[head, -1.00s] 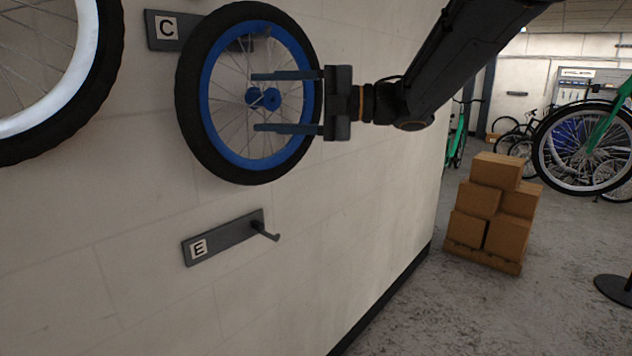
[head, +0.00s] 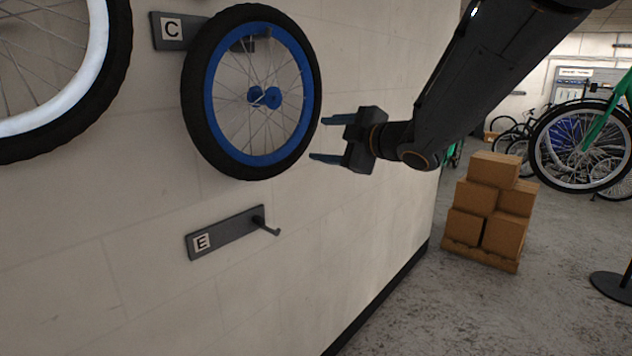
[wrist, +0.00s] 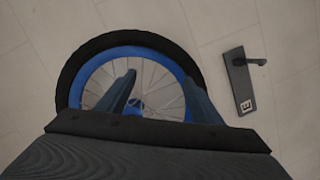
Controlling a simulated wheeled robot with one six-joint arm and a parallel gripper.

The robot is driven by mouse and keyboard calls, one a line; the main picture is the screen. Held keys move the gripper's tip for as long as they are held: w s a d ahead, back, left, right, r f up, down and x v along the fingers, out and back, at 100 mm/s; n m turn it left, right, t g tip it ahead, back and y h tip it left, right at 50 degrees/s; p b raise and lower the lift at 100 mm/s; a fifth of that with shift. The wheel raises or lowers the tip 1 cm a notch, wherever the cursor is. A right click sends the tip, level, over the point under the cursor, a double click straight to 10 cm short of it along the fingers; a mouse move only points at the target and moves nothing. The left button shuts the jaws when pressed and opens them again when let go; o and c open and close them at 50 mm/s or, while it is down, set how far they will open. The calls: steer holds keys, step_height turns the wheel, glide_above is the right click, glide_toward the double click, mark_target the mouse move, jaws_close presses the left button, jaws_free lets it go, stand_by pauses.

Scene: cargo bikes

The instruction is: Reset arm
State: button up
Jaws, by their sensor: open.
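My gripper (head: 318,139) is open and empty, its two blue-grey fingers pointing left just to the right of the blue-rimmed wheel (head: 213,99). The wheel hangs against the wall at the hook plate marked C (head: 170,31). In the head view the fingertips are close to the tyre's right edge; I cannot tell whether they are clear of it in depth. In the wrist view my gripper (wrist: 162,82) shows two spread fingers, with the wheel (wrist: 95,50) beyond them and its hub between them.
An empty hook plate marked E (head: 228,233) is below the wheel; it also shows in the wrist view (wrist: 238,80). A white-rimmed wheel (head: 85,100) hangs at the left. Cardboard boxes (head: 492,205) are stacked on the floor at the right.

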steer(key=s+d+f+m+g+h, duration=0.1)
steer(key=s+d+f+m+h, duration=0.2)
steer(key=d+f+m+h, duration=0.45)
steer(key=s+d+f+m+g+h, duration=0.2)
steer(key=s+d+f+m, duration=0.2)
steer(key=d+f, duration=0.45)
steer(key=s+f+m+g, duration=0.2)
steer(key=s+f, duration=0.2)
steer(key=s, duration=0.3)
steer(key=s+f+m+g, duration=0.3)
steer(key=s+f, duration=0.2)
steer(key=s, duration=0.3)
steer(key=s+d+f+m+g, duration=0.1)
steer(key=s+f+m+g, duration=0.2)
steer(key=s, duration=0.5)
steer(key=shift+f+h, duration=0.35)
steer(key=shift+f, duration=0.5)
